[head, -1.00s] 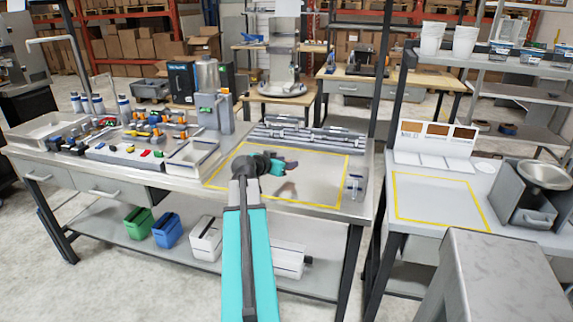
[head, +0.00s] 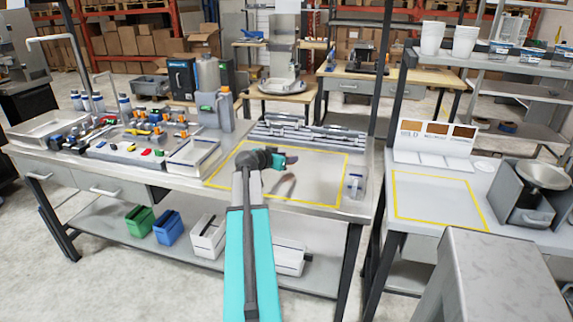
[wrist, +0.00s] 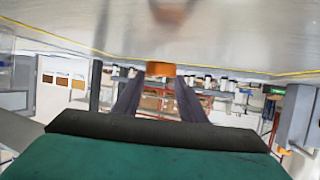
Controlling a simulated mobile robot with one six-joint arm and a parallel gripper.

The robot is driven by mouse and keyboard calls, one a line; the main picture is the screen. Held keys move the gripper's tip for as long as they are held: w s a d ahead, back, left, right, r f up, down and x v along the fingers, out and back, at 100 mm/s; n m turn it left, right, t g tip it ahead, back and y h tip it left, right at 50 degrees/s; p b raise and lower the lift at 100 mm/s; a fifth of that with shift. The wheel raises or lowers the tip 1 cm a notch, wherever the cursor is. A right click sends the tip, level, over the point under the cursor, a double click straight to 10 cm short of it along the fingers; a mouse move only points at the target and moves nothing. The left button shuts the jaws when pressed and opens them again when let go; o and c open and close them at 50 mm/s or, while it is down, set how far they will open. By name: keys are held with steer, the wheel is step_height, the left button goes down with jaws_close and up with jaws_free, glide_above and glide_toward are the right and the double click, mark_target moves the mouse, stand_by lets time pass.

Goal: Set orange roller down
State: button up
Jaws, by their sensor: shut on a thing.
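The orange roller (wrist: 160,69) shows in the wrist view between the tips of my two dark fingers. My gripper (wrist: 160,80) is shut on it. In the head view my gripper (head: 292,159) hangs over the yellow-outlined area (head: 325,170) of the steel bench. The roller is too small to make out there. A dark shadow or reflection lies on the bench below the gripper, and a blurred orange-brown reflection shows on the surface in the wrist view, apart from the roller.
Grey rails (head: 305,135) lie behind the outlined area. A small clear-and-grey fixture (head: 354,185) stands at its right edge. A tray board with many coloured parts (head: 140,140) and a grey dispenser (head: 209,105) stand to the left. The surface inside the outline looks bare.

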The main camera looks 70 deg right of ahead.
steer(key=shift+f+p, duration=0.4)
steer(key=shift+f, duration=1.1)
steer(key=shift+f, duration=0.15)
steer(key=o, duration=1.1)
steer(key=shift+c, duration=0.2)
steer(key=shift+r, duration=0.25)
steer(key=shift+w+a, duration=0.1)
steer(key=shift+a, duration=0.3)
steer(key=b+v, duration=0.2)
steer(key=v, duration=0.9)
steer(key=shift+r, duration=0.15)
